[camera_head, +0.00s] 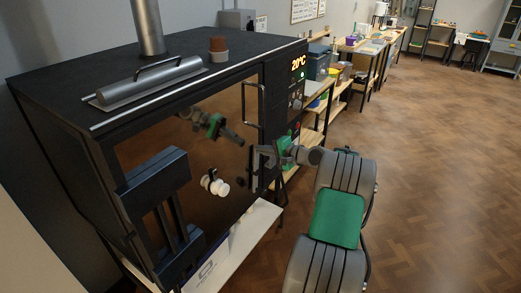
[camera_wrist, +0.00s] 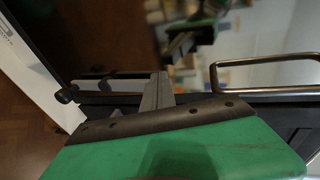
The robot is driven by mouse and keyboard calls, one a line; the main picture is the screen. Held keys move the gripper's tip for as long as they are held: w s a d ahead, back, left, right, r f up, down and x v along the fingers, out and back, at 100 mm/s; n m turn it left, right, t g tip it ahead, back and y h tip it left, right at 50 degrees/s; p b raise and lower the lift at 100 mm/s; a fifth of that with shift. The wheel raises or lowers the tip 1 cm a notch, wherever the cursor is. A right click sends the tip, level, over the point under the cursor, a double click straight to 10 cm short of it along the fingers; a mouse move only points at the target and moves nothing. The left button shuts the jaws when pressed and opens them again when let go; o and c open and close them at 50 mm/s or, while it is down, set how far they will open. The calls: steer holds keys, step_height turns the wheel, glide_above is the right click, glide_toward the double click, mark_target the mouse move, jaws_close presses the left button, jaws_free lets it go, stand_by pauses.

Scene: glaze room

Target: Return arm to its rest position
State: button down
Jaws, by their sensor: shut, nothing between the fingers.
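My arm reaches in from the lower right in the head view, bent at its green and grey elbow. My gripper (camera_head: 262,153) is at the right edge of the black kiln's (camera_head: 200,75) glass door, just below the door handle (camera_head: 247,105). In the wrist view my gripper (camera_wrist: 158,88) has its fingers together with nothing between them. The bar handle (camera_wrist: 270,90) shows to their right, apart from the fingers. I cannot tell whether the fingertips touch the door. The door looks closed, and its glass reflects my arm.
A control panel (camera_head: 298,85) reading 20°C is right of the door. A grey cylinder (camera_head: 150,82) with a handle and a brown and grey pot (camera_head: 218,49) are on the kiln top. Tables with containers line the wall behind. The wooden floor (camera_head: 440,170) on the right is clear.

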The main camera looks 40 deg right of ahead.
steer(key=d+b+v, duration=0.1)
steer(key=b+v, duration=0.2)
steer(key=v, duration=0.8)
steer(key=s+f+n+g+h, duration=0.1)
steer(key=s+f+n+g, duration=0.15)
steer(key=f, duration=0.55)
steer(key=s+f+n+g, duration=0.2)
steer(key=s+f+g, duration=0.15)
steer(key=f, duration=0.45)
steer(key=s+a+f+g, duration=0.3)
steer(key=s, duration=0.4)
steer(key=s+a+f+g, duration=0.2)
steer(key=s+a+f, duration=0.15)
steer(key=s, duration=0.35)
steer(key=s+a+r+n+g+h, duration=0.1)
steer(key=s+a+r+g, duration=0.15)
steer(key=a, duration=0.35)
steer(key=s+a+r+n+g, duration=0.2)
steer(key=s+a+r, duration=0.2)
steer(key=a, duration=0.3)
steer(key=w+a+r+n+t+h, duration=0.1)
steer(key=w+a+r+n+t, duration=0.1)
steer(key=a+r, duration=0.4)
steer(key=w+a+r+n+t, duration=0.3)
steer(key=w+a+r+n, duration=0.2)
steer(key=a, duration=0.8)
steer(key=shift+a+r+n+h, duration=0.15)
steer(key=shift+r+n+h, duration=0.25)
steer(key=shift+r, duration=0.55)
